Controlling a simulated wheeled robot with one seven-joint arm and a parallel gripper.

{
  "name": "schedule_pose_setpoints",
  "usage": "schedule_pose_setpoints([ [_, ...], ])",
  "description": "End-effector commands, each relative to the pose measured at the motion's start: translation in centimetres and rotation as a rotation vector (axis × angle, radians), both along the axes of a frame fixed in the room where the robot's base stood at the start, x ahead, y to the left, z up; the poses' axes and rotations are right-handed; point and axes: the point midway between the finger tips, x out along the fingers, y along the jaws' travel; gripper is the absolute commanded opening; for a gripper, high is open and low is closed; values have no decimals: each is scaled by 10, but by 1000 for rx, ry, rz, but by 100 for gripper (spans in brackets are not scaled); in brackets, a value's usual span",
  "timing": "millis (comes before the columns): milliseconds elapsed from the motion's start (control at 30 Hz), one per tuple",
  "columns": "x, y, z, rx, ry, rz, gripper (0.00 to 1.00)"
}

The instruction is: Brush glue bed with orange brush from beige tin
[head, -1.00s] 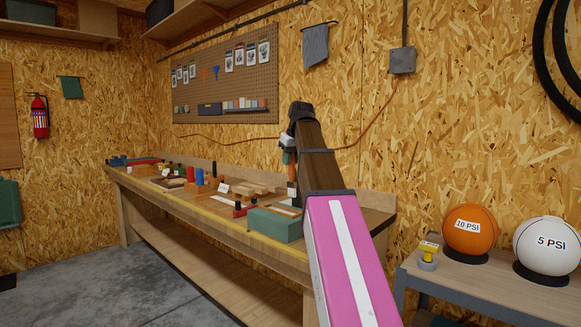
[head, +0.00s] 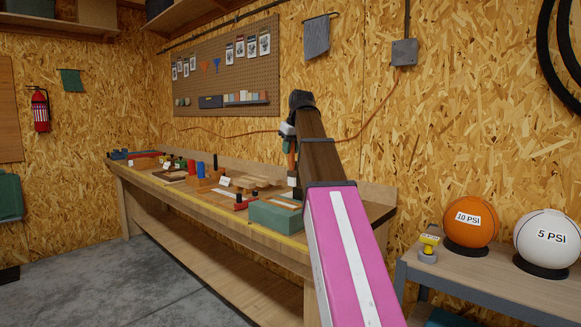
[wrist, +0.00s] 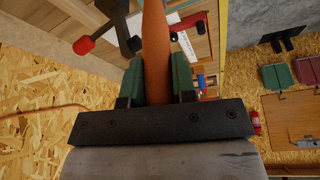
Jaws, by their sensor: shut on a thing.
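My gripper (wrist: 155,78) is shut on an orange handle (wrist: 155,45), which I take to be the orange brush; its far end runs out of the wrist view. In the head view my gripper (head: 288,131) is above the right end of the bench, with the orange brush (head: 291,158) hanging below it, partly covered by my arm. A green block (head: 275,217) with a pale strip on top stands at the bench's front edge, below and left of the gripper. I cannot tell which thing is the glue bed. I cannot make out a beige tin.
The plank bench (head: 235,227) holds clamps, wood pieces (head: 252,181) and red and blue cylinders to the left. A red-handled clamp (wrist: 100,32) shows close in the wrist view. At right a side table (head: 480,280) bears an orange ball (head: 468,232) and a white ball (head: 546,250).

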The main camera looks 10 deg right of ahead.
Motion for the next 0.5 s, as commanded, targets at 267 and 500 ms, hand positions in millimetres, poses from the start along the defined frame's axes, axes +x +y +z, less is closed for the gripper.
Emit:
schedule_pose_setpoints([
  [267, 55, 33, 2, 5, -16, 0, 0],
  [500, 84, 57, -2, 11, -28, -3, 0],
])
